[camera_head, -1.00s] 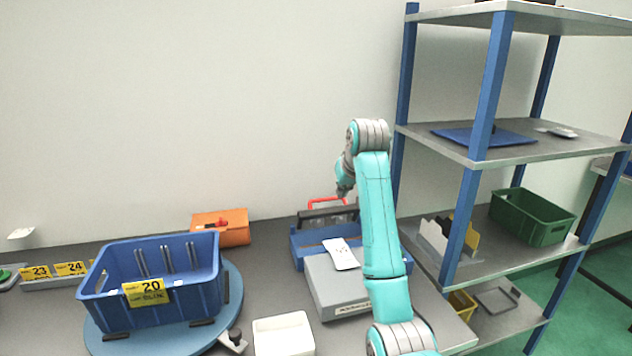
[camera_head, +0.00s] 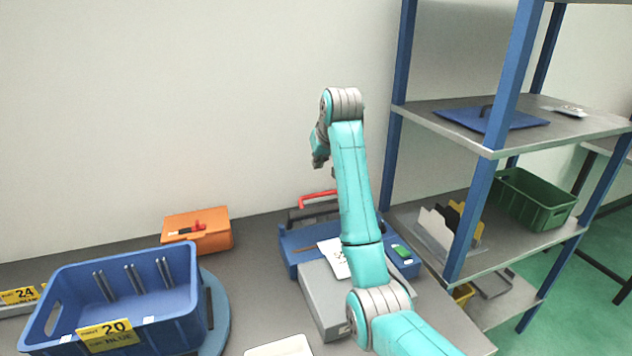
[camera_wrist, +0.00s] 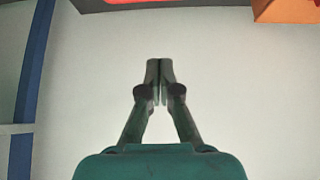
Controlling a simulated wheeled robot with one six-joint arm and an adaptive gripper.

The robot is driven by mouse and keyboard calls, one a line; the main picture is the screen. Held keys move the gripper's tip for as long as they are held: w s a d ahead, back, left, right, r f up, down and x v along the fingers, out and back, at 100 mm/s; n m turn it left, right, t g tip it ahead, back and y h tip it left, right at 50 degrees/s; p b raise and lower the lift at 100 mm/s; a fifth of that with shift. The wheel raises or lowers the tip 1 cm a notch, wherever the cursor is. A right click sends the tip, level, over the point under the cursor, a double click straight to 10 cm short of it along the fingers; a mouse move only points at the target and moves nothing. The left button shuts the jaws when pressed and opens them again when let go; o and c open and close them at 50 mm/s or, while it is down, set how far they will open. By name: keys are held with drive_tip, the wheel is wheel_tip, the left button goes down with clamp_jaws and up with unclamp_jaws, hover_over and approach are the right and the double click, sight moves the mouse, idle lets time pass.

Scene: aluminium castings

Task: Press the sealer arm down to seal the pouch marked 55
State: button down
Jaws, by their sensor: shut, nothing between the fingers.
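The sealer (camera_head: 300,240) has a blue base with a dark arm (camera_head: 305,213) and a red handle (camera_head: 318,199). Its arm appears raised. A white pouch (camera_head: 333,262) lies over the sealer's front and the grey box before it; its marking is too small to read. In the wrist view my gripper (camera_wrist: 160,68) is shut and empty in front of pale wall. A red part, probably the handle (camera_wrist: 140,2), shows at that view's top edge, apart from the fingers. In the head view my gripper is above the handle, its fingertips unclear. My arm hides part of the sealer.
A grey box (camera_head: 322,300) stands before the sealer. An orange box (camera_head: 200,232) is left of it. A blue bin (camera_head: 120,300) labelled 20 sits on a blue round stand (camera_head: 218,310). A blue-posted shelf (camera_head: 395,150) stands close on the right.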

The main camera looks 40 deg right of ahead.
sight(321, 208)
wheel_tip(321, 208, down, 9)
drive_tip(key=w, duration=0.1)
drive_tip(key=shift+w+d, duration=0.2)
drive_tip(key=shift+w, duration=0.2)
idle(0.5)
idle(0.3)
